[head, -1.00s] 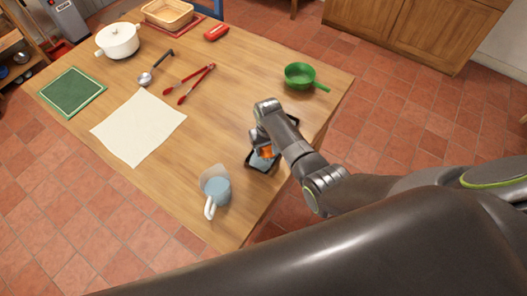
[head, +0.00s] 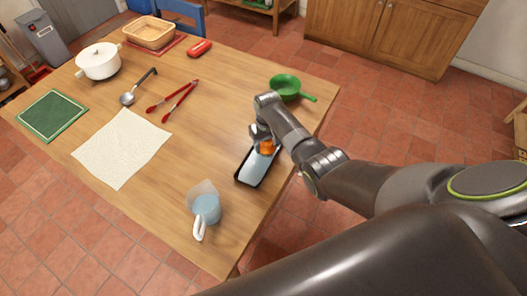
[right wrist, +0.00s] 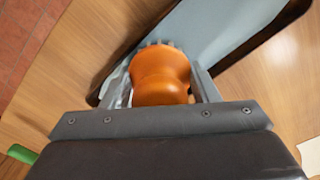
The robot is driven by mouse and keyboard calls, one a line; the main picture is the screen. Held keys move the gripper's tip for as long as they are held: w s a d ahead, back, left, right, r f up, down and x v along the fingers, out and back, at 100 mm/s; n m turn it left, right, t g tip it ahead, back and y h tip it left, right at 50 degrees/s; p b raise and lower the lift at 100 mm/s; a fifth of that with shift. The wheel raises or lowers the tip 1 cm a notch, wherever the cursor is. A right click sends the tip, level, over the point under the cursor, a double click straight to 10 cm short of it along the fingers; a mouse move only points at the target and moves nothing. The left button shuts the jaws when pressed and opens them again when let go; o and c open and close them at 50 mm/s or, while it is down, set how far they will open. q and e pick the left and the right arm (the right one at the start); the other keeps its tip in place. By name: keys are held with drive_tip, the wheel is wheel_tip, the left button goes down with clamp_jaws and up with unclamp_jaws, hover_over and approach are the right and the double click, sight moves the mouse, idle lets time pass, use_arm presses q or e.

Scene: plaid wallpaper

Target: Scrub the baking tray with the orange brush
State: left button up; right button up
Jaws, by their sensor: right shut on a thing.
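The baking tray (head: 250,170) lies near the right edge of the wooden table, dark-rimmed with a pale blue-grey inside. It also shows in the right wrist view (right wrist: 225,25). My right gripper (head: 265,143) is over the tray's far end. It is shut on the orange brush (right wrist: 160,75), whose rounded orange body sits between the two fingers. The brush also shows in the head view (head: 267,147) as a small orange patch. Its lower end is over the tray; I cannot tell whether it touches. My left gripper is not in view.
A green pan (head: 285,86) stands just beyond my right gripper. A measuring jug (head: 206,210) stands by the tray's near end. A cream cloth (head: 122,150), red tongs (head: 173,97), a ladle (head: 130,98), a white pot (head: 98,62) and a green mat (head: 50,115) lie farther left.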

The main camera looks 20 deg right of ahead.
drive_tip(key=shift+w+d+b, duration=0.35)
drive_tip(key=shift+w+d, duration=0.2)
drive_tip(key=shift+d, duration=0.05)
drive_tip(key=w+d+b, duration=0.2)
drive_tip(key=b, duration=0.1)
drive_tip(key=shift+w+f, duration=0.1)
drive_tip(key=shift+f, duration=0.15)
drive_tip(key=shift+w+d+r+b, duration=0.2)
drive_tip(key=shift+w+d+b, duration=0.15)
drive_tip(key=shift+w+b, duration=0.1)
drive_tip(key=p, duration=0.1)
drive_tip(key=s+a+p, duration=0.1)
drive_tip(key=shift+a+r+p, duration=0.25)
drive_tip(key=shift+p, duration=0.05)
drive_tip(key=shift+s+a+p, duration=0.45)
drive_tip(key=shift+a+p, duration=0.15)
drive_tip(key=shift+p, duration=0.15)
drive_tip(key=shift+s+a+p, duration=0.35)
drive_tip(key=shift+a+p, duration=0.1)
drive_tip(key=shift+s+a+p, duration=0.7)
drive_tip(key=shift+a+p, duration=0.1)
drive_tip(key=shift+p, duration=0.3)
drive_tip(key=s+a+p, duration=0.3)
drive_tip(key=shift+a, duration=0.2)
drive_tip(key=shift+s+a+f+p, duration=0.2)
drive_tip(key=shift+s+a+p, duration=0.3)
drive_tip(key=shift+p, duration=0.1)
